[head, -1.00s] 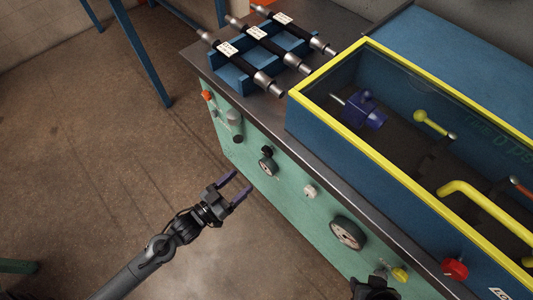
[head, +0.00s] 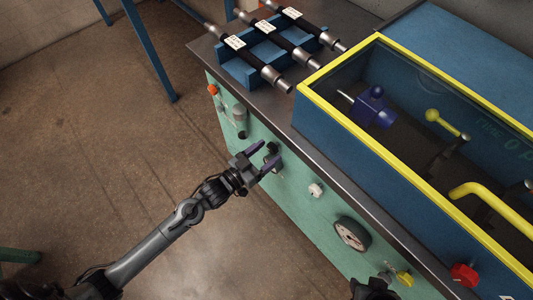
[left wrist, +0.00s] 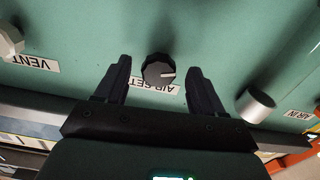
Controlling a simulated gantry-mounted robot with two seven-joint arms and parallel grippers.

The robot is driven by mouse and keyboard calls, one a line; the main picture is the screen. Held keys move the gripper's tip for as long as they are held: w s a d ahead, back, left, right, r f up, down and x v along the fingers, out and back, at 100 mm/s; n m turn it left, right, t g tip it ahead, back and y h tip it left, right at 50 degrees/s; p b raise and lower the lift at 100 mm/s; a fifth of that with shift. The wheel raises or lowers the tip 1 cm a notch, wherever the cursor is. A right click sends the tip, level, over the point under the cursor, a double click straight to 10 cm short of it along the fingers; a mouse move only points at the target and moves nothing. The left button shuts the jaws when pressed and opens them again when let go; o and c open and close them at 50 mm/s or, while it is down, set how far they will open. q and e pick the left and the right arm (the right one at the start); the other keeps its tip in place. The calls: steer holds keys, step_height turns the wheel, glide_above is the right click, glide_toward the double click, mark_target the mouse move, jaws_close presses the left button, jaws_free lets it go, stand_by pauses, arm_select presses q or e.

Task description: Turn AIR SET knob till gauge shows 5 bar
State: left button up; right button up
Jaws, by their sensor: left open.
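The AIR SET knob (left wrist: 158,69) is black with a white pointer line. In the left wrist view it sits on the green panel between my two finger ends, with gaps on both sides. Its label (left wrist: 152,86) shows upside down, partly covered by the knob. My left gripper (head: 270,154) is open at the panel around the knob (head: 272,148), not gripping it. A small gauge near the knob is largely hidden by my gripper. A larger gauge (head: 351,234) is further right; its reading is too small to tell. My right gripper (head: 374,288) shows only partly at the bottom edge.
A white VENT knob (head: 316,190) is right of the AIR SET knob. A silver AIR IN fitting (left wrist: 257,104) is on its other side. The bench edge overhangs above; the floor at left is clear.

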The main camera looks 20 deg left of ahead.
arm_select(q)
steer(key=shift+w+d, duration=0.15)
steer(key=shift+w, duration=0.1)
steer(key=shift+c, duration=0.3)
steer(key=c, duration=1)
steer(key=shift+r, duration=0.1)
